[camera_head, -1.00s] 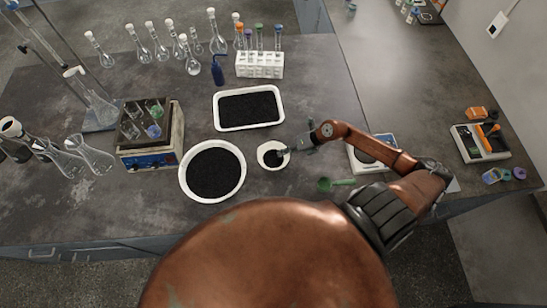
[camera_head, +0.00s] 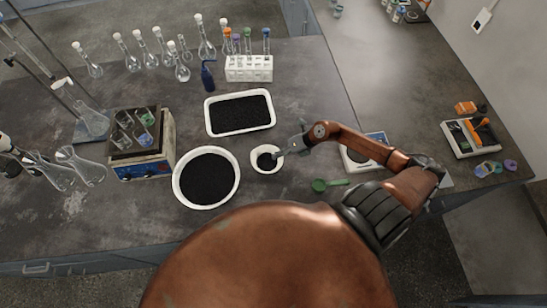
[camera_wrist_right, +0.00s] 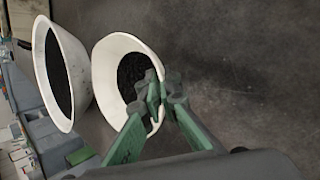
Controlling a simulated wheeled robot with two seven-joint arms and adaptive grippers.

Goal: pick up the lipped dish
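The lipped dish is a small white round dish (camera_head: 256,165) with black granules in it, standing on the dark bench right of a larger white bowl. It also shows in the right wrist view (camera_wrist_right: 107,60), with its wall between the fingers. My right gripper (camera_head: 279,155) is at the dish's right rim. In the wrist view the green-and-grey fingers (camera_wrist_right: 165,92) are close together, one inside the dish and one outside, shut on its wall. The fingers hide part of the rim. My left gripper is not in view.
The large white bowl (camera_head: 176,186) of black granules is close on the left. A white tray (camera_head: 211,122) of granules lies behind. A green scoop (camera_head: 320,185) and a balance (camera_head: 376,140) are on the right. A tube rack (camera_head: 249,70) and several flasks stand at the back.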

